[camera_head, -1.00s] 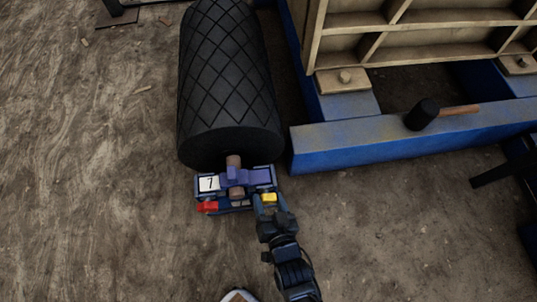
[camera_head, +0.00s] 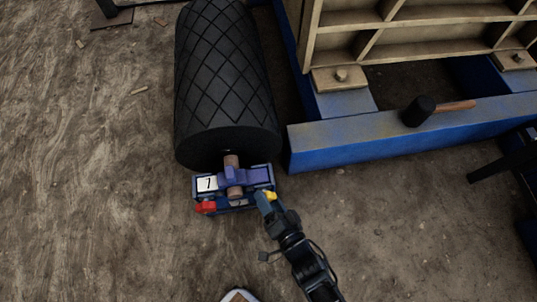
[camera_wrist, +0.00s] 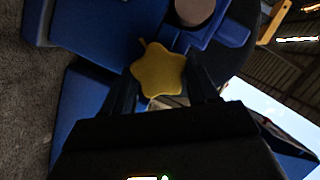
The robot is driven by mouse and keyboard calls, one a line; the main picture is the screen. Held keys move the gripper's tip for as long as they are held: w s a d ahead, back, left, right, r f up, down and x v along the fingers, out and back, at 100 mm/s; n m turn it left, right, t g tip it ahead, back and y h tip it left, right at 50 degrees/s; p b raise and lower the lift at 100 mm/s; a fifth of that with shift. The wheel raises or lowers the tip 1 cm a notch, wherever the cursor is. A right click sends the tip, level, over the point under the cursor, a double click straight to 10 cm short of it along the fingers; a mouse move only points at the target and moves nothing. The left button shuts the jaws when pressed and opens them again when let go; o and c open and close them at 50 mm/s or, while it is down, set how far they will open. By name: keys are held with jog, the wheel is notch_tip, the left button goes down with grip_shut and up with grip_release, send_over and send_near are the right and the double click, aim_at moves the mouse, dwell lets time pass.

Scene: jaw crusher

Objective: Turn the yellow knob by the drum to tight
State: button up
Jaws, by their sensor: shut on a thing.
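The yellow knob (camera_head: 271,195) sits at the right end of the blue bearing mount below the drum (camera_head: 228,90). In the wrist view the knob (camera_wrist: 159,70) is star-shaped, with a small pointer at its upper left. My gripper (camera_head: 266,200) is at the knob, and its two fingers (camera_wrist: 163,92) stand on either side of it, shut on it. In the head view my gripper hides part of the knob. The drum is black with a diamond tread pattern, and its brown shaft (camera_head: 232,162) runs into the mount. The tight mark cannot be made out.
A red knob (camera_head: 205,207) is at the mount's left end, below a white plate marked 7 (camera_head: 207,184). A blue beam (camera_head: 400,138) lies to the right, with a black-headed hammer (camera_head: 420,110) on it. Bare ground (camera_head: 100,220) is open at left and front.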

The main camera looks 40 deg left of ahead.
jog(key=m, duration=0.1)
jog(key=m+y, duration=0.1)
jog(key=m, duration=0.1)
jog(key=m+y, duration=0.1)
jog(key=shift+f, duration=0.25)
jog(key=shift+d+m+y, duration=0.1)
jog(key=shift+m+y, duration=0.2)
jog(key=shift+m, duration=0.2)
dwell(0.4)
jog(key=o, duration=1.1)
jog(key=shift+c, duration=0.2)
jog(key=shift+d, duration=0.1)
jog(key=p+v, duration=0.2)
jog(key=v, duration=0.5)
jog(key=shift+d+p, duration=0.3)
